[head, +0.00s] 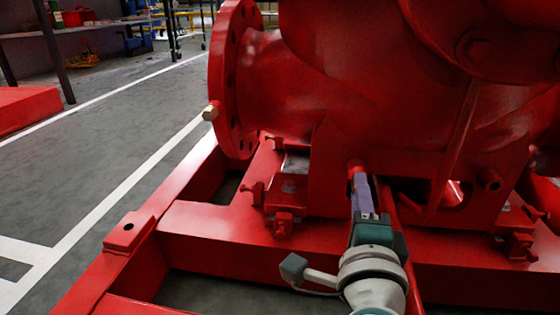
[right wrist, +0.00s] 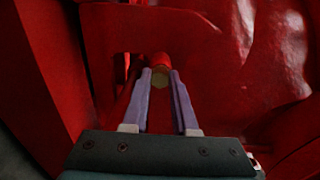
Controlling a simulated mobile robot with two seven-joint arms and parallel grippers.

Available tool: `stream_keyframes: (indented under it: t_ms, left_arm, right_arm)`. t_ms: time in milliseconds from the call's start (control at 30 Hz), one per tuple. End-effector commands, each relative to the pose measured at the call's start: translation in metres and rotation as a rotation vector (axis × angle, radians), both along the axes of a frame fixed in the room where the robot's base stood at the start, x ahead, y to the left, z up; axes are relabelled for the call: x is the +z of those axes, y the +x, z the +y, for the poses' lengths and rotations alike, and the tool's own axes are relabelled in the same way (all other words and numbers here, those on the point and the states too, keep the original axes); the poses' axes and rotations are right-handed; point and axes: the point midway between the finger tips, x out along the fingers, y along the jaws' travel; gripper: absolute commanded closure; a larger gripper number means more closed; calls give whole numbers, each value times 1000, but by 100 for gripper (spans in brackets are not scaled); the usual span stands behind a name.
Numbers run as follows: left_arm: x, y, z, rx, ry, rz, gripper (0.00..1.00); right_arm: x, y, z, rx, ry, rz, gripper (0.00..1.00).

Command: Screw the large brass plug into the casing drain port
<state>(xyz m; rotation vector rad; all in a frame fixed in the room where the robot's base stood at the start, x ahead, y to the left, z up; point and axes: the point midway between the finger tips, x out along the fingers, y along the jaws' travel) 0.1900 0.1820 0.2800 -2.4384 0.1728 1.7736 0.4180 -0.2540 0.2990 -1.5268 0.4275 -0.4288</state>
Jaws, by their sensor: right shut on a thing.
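My right gripper (head: 360,180) reaches forward under the red pump casing (head: 400,90). Its two purple-grey fingers are shut on the large brass plug (right wrist: 160,78), whose hex head shows between the fingertips in the right wrist view. The plug sits directly in front of a red round boss (right wrist: 160,59), which appears to be the casing drain port. The boss also shows just past the fingertips in the head view (head: 356,164). The plug's thread is hidden, and I cannot tell how deep it sits. In the head view the fingers hide the plug. My left gripper is not in view.
A smaller brass fitting (head: 210,113) sticks out of the flange's left rim (head: 226,80). Red base-frame beams (head: 215,222) and bolted feet (head: 285,197) surround my arm. A red stub (head: 490,181) lies to the right. Grey floor (head: 110,130) is open at the left.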

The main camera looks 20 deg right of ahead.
Motion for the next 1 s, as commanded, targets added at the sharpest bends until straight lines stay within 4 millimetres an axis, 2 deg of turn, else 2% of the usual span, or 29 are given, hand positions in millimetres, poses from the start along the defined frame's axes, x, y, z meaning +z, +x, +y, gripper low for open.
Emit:
stream_keyframes:
  t_ms: [800,867,1000]
  left_arm:
    - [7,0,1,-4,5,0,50]
    - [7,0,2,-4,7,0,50]
    - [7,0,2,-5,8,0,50]
  right_arm:
    - [-1,1,-1,0,7,-1,100]
    - [-1,1,-1,0,48,-25,100]
    - [-1,1,-1,-1,287,-170,100]
